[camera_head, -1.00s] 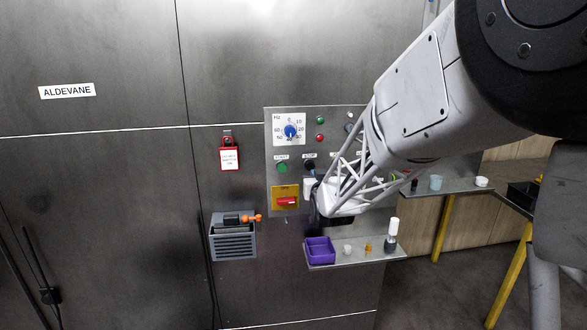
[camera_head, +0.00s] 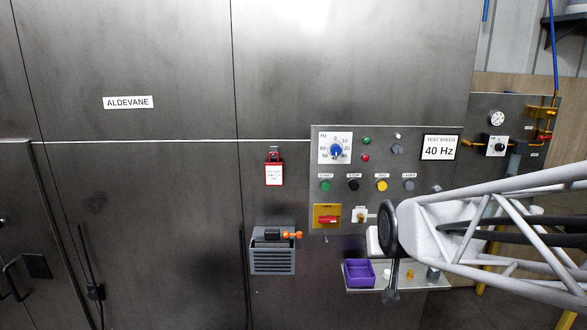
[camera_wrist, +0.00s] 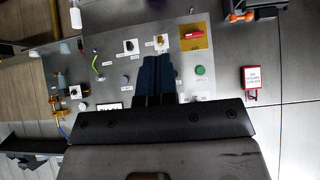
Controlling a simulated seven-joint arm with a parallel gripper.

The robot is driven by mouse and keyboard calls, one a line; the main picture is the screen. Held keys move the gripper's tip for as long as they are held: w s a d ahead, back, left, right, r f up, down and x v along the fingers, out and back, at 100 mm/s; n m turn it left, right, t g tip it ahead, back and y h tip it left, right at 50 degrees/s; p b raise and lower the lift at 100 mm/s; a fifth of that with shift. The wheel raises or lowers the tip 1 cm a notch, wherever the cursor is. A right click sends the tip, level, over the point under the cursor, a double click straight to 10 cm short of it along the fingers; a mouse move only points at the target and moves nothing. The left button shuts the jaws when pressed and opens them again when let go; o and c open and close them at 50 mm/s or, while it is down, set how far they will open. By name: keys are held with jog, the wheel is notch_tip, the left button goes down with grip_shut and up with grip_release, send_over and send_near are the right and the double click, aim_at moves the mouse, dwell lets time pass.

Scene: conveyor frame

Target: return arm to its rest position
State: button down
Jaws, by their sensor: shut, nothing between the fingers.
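My gripper (camera_wrist: 157,78) shows in the wrist view as two dark fingers side by side, shut and empty, in front of the control panel (camera_wrist: 140,80). In the head view my pale lattice arm link comes in from the right. It ends in a dark round part in front of the panel's lower right area. The fingertips cannot be made out there. The panel (camera_head: 385,145) carries a blue-knobbed dial (camera_head: 336,149), a row of buttons and a red switch (camera_head: 327,220) on a yellow plate. I cannot tell the gap between fingers and panel.
A small shelf (camera_head: 366,289) below the panel holds a purple bin (camera_head: 359,272) and small items, partly behind my arm. A grey vented box (camera_head: 272,260) and a red lockout tag (camera_head: 274,170) are left of the panel. The wall further left is mostly bare.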

jog(key=s+f+g, duration=0.2)
jog(key=s+g, duration=0.4)
jog(key=s, duration=1.5)
jog(key=shift+s+a, duration=0.15)
jog(key=shift+s, duration=0.2)
